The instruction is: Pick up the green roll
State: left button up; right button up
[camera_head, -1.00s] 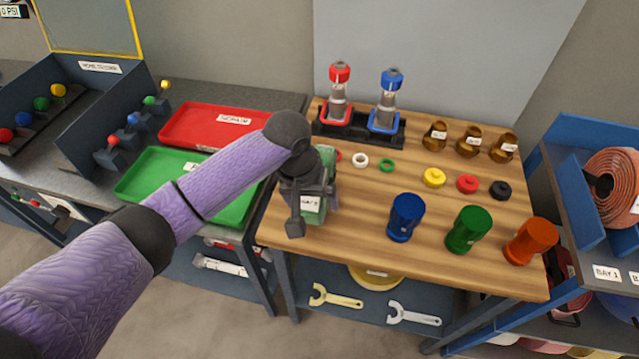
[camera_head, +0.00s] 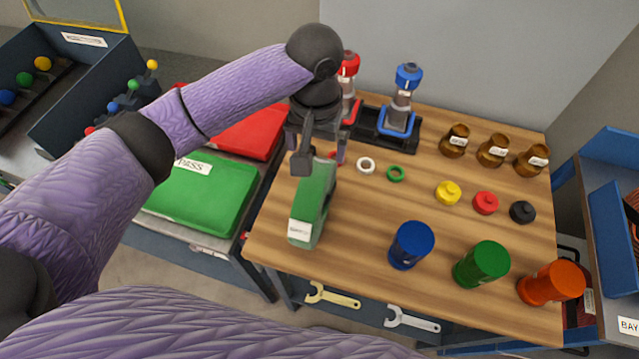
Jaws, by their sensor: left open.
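I cannot make out a green coiled roll in this view. My left gripper (camera_head: 303,160) points down over the far end of the green block. Its jaws are open and hold nothing visible; the arm partly hides them, and I cannot tell whether they touch the block. My right gripper is out of view.
A blue cylinder (camera_head: 411,245) and an orange one (camera_head: 551,283) stand along the front edge. Red and blue fittings (camera_head: 402,98) stand in a black holder behind my gripper. A green tray (camera_head: 199,195) lies left. A blue rack (camera_head: 611,185) stands right.

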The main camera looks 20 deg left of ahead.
aim_at(313, 178)
pick_arm(q)
jog(key=f, duration=0.2)
jog(key=s+f+b, duration=0.1)
jog(key=f, duration=0.5)
jog(key=shift+s, duration=0.4)
grip_shut()
jog(key=shift+r, duration=0.1)
